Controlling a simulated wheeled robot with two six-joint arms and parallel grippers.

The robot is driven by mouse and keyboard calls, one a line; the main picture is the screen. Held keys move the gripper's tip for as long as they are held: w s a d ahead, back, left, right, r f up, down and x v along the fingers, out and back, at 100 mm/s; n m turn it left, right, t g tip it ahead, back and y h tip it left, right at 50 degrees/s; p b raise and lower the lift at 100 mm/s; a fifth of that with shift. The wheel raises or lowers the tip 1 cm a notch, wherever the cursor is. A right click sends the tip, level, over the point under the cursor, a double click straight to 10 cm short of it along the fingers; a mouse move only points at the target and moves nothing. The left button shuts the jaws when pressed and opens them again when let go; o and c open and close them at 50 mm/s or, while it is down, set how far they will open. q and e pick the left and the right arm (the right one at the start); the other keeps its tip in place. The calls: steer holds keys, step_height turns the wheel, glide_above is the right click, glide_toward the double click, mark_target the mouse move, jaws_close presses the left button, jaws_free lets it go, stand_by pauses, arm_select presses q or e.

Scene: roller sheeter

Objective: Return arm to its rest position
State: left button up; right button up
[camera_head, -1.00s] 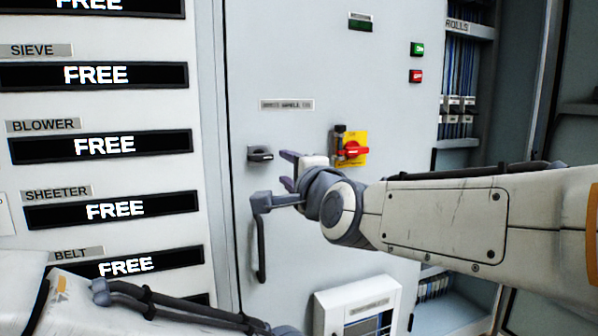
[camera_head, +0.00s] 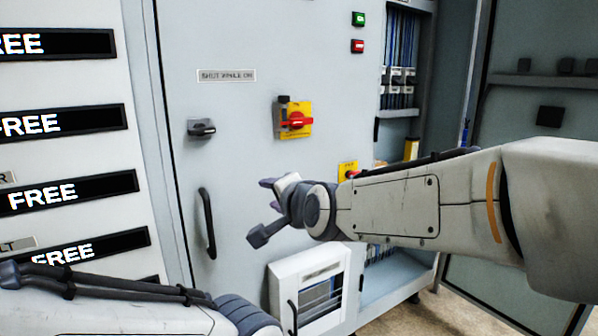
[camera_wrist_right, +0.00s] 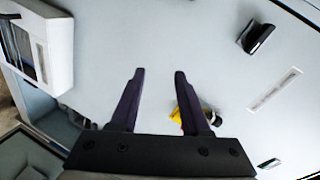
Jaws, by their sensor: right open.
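My right gripper (camera_head: 262,209) is in front of the grey cabinet door (camera_head: 240,100), with its arm coming in from the right. Its two dark fingers show apart and empty in the right wrist view (camera_wrist_right: 155,85), with the door's surface beyond them. The red rotary switch (camera_head: 296,120) on its yellow plate is above the gripper and apart from it. The black door handle (camera_head: 207,222) is to the left of the gripper. My left arm (camera_head: 120,300) lies along the bottom left; its gripper is outside the picture.
A dark knob (camera_head: 201,128) sits left of the switch. A white framed box (camera_head: 318,290) juts out from the door below the gripper. An open bay with blue wires (camera_head: 400,60) is at the right. Panels reading FREE (camera_head: 65,192) fill the left side.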

steer(key=s+d+f+n+g+h, duration=0.2)
steer(key=d+f+g+h, duration=0.1)
steer(key=d+f, duration=0.55)
steer(key=s+d+f+n+g+h, duration=0.2)
steer(key=s+d+f+n, duration=0.1)
steer(key=d+f, duration=0.6)
steer(key=s+d+f+n+g+h, duration=0.2)
steer(key=s+d+f+n+g, duration=0.25)
steer(key=s+d+f, duration=0.55)
steer(key=s+a+r+n+g, duration=0.2)
steer(key=s+a+n, duration=0.1)
steer(key=s+a, duration=0.45)
steer(key=s+a+r+n+g, duration=0.2)
steer(key=s+a+r+n, duration=0.1)
steer(key=s+a, duration=0.45)
step_height(320, 180, up, 26)
steer(key=p, duration=2.6)
steer(key=shift+s+y, duration=0.4)
steer(key=shift+o, duration=0.3)
steer(key=shift+d+f+t, duration=0.1)
steer(key=shift+t, duration=0.15)
